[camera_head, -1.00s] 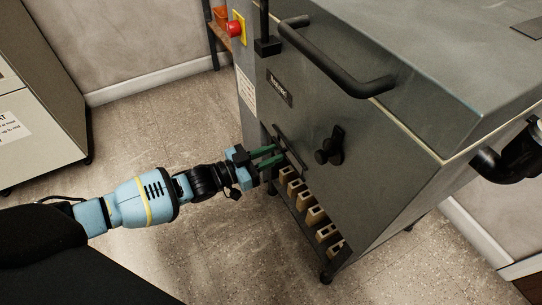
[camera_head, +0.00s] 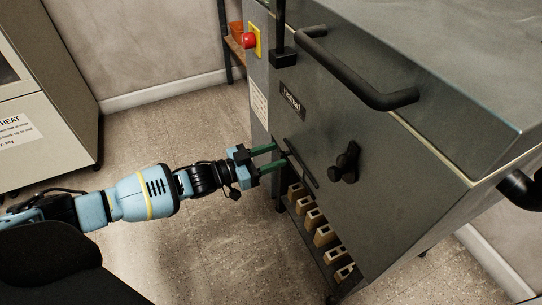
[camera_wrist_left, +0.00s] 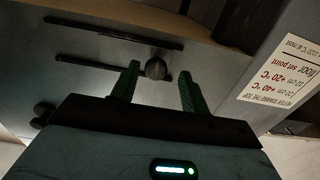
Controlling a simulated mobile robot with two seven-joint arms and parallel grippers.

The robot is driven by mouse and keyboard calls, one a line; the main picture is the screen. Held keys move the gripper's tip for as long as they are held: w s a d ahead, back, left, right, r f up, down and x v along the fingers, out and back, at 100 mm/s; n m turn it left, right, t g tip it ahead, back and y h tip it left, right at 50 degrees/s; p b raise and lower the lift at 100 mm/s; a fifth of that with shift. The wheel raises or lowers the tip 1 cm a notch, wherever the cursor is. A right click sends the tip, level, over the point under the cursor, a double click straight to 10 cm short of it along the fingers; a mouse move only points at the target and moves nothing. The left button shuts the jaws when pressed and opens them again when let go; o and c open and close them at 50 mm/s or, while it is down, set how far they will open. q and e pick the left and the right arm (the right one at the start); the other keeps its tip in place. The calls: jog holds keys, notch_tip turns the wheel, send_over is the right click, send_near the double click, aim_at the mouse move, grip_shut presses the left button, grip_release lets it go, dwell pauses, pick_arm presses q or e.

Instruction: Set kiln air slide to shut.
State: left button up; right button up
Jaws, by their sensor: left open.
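The kiln is the large grey box with a black bar handle (camera_head: 365,75). Low on its front is the air slide, with thin dark rails (camera_head: 303,165) beside a black latch knob (camera_head: 345,163). In the left wrist view the rails (camera_wrist_left: 112,32) run across the grey panel, and a small round dark knob (camera_wrist_left: 156,68) shows between my fingers. My left gripper (camera_head: 281,154) is open at the slide, its green fingers pointing at the kiln front. In the wrist view the fingers (camera_wrist_left: 158,83) stand on either side of the knob, with gaps visible. My right gripper is not in view.
Several pale bricks (camera_head: 323,235) sit on a low shelf under the kiln. A red button (camera_head: 249,41) is on the kiln's left side. A printed label (camera_wrist_left: 284,68) shows in the wrist view. A grey cabinet (camera_head: 45,100) stands at left. The floor between is clear.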

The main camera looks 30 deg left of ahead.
pick_arm(q)
jog(key=shift+s, duration=0.1)
jog(key=p+v, duration=0.2)
jog(key=v, duration=0.5)
jog(key=shift+s+a, duration=0.2)
jog(key=shift+a, duration=0.05)
